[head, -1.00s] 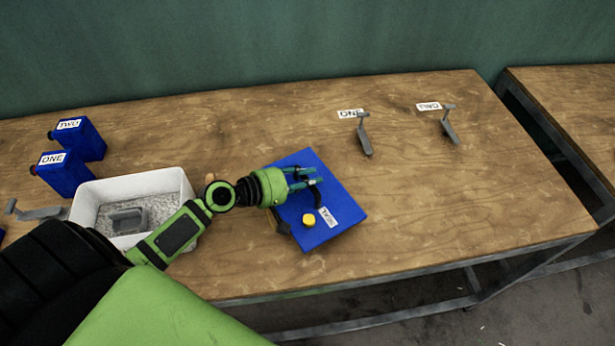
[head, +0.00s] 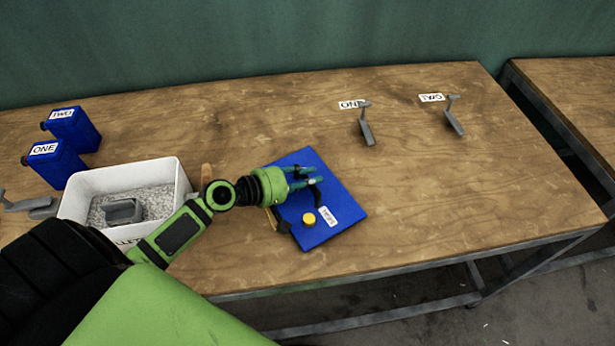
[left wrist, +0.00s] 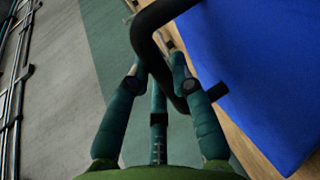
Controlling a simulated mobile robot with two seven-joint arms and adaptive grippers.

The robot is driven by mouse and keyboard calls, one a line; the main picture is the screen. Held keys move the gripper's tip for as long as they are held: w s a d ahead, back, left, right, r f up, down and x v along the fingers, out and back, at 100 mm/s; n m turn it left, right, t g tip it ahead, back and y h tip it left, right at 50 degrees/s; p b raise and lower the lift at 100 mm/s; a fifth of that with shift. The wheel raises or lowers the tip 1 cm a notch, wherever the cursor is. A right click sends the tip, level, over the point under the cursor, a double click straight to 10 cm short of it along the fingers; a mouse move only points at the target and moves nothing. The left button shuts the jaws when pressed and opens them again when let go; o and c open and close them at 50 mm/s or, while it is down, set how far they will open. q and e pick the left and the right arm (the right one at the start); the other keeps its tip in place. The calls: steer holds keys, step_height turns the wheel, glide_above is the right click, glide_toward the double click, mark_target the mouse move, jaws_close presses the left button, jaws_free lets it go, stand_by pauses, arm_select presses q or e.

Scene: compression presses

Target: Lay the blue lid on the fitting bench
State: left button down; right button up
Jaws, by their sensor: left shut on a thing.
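The blue lid (head: 292,213) is a flat square panel with a white label and a yellow knob (head: 309,219). It shows in the middle of the head view, over the front part of the wooden bench (head: 420,200). My left gripper (head: 306,178) reaches over the lid and is shut on its dark bent handle. In the left wrist view the handle (left wrist: 147,50) passes between the fingers, and the lid (left wrist: 240,70) fills the right side. The gap between lid and bench top is hard to judge. My right gripper is not in view.
At left stand two blue canisters (head: 80,130) labelled ONE and TWO and a white bin (head: 170,180) of grey grains with a scoop. Grey metal pieces (head: 366,128) (head: 453,120) lie by labels at the back. The bench right of the lid is clear. Another bench (head: 570,110) stands right.

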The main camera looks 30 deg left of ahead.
arm_select(q)
steer(key=shift+f+b, duration=0.3)
steer(key=shift+f, duration=0.1)
steer(key=c, duration=1)
jaws_free()
